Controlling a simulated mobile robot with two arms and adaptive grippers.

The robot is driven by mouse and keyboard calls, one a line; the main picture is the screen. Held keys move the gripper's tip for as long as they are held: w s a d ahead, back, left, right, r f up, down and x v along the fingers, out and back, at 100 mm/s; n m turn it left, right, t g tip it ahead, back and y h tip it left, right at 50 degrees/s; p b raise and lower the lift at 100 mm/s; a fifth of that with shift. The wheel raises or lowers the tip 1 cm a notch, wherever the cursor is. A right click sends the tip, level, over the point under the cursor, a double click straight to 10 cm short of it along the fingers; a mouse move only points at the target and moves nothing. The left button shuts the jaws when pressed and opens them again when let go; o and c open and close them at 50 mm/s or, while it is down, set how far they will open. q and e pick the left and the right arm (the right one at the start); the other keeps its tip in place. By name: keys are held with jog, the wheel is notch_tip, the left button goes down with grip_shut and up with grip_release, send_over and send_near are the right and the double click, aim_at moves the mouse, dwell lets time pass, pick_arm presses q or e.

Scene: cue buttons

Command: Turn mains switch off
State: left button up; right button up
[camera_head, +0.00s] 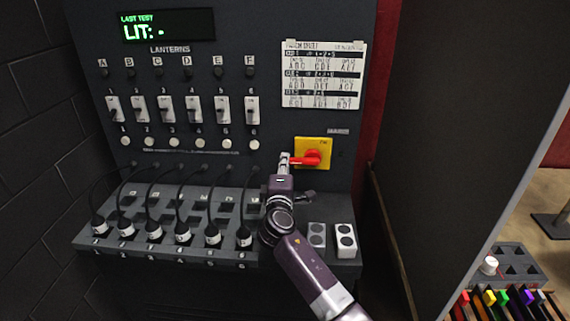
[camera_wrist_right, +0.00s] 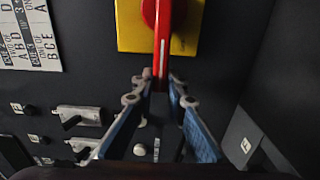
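The mains switch is a red rotary handle (camera_head: 312,160) on a yellow plate (camera_head: 316,145), at the right of the dark panel. In the head view the handle points left. My right gripper (camera_head: 285,160) is at the handle's free end. In the right wrist view the red handle (camera_wrist_right: 162,45) comes down between the two fingertips of the gripper (camera_wrist_right: 160,85), one on each side. The fingertips are very close to it; whether they press on it I cannot tell. The yellow plate (camera_wrist_right: 130,25) shows behind. My left gripper is not in view.
Left of the switch are toggle switches (camera_head: 166,109), white buttons (camera_head: 174,143) and plugged cables (camera_head: 183,235). A printed card (camera_head: 324,80) hangs above it. A white box (camera_head: 345,241) stands on the ledge below. A dark partition (camera_head: 460,120) rises at the right.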

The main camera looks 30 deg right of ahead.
jog(key=o, duration=0.5)
jog(key=shift+a+f, duration=0.1)
jog(key=shift+c, duration=0.2)
jog(key=shift+s, duration=0.1)
jog(key=v, duration=1.2)
